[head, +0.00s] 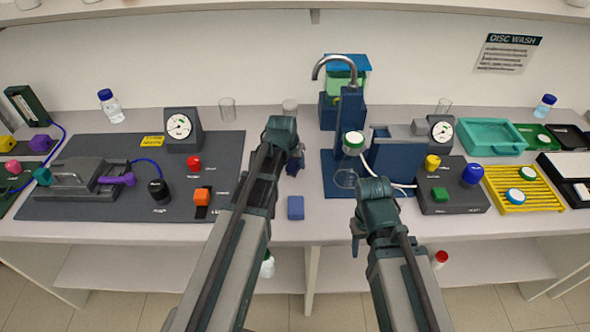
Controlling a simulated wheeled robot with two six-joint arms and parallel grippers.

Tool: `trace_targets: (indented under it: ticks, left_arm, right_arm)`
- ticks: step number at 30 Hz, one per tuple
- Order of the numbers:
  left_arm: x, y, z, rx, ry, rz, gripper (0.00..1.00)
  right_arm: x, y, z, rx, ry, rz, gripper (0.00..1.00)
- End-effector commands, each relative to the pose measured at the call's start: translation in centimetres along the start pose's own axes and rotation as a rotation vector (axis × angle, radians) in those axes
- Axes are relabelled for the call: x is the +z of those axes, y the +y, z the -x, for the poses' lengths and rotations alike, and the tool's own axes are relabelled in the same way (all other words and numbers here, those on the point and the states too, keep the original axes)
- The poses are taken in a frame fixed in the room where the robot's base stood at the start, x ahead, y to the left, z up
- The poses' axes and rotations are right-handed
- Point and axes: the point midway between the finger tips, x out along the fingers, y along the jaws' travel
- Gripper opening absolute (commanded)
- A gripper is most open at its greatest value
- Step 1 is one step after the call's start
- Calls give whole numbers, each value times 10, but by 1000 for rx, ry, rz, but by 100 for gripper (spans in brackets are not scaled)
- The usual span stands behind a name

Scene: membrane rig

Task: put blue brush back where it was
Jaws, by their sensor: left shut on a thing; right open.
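My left gripper (292,165) is shut over the bench, left of the tap. A small dark blue thing (295,160) shows at its jaws, mostly hidden by the gripper and wrist; it may be the blue brush, but its shape is not clear. A small blue block (296,207) lies on the bench near the front edge, just below the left gripper in the picture and apart from it. I cannot tell if it is part of a brush. My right gripper (358,238) is open and empty near the bench's front edge, in front of the tap stand.
A dark mat (100,208) with a gauge (181,128) and clamp rig lies left. The tap stand (347,115) and blue rig with a gauge (400,150) stand right of centre. A yellow rack (520,200) and teal tray (492,136) lie right. Bench around the blue block is clear.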

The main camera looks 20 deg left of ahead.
Motion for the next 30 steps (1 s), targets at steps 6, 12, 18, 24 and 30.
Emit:
trace_targets:
  ticks: [6, 12, 18, 24, 30]
  left_arm:
    - [9, 0, -20, 0, 0, 0, 0]
    - [8, 0, -18, 0, 0, 0, 0]
    - [9, 0, -20, 0, 0, 0, 54]
    - [9, 0, -20, 0, 0, 0, 77]
    - [9, 0, -20, 0, 0, 0, 77]
  right_arm:
    - [-1, -2, -21, 0, 0, 0, 50]
    - [-1, -2, -19, 0, 0, 0, 50]
    - [-1, -2, -22, 0, 0, 0, 50]
    - [-1, -2, -22, 0, 0, 0, 50]
    - [-1, -2, -22, 0, 0, 0, 50]
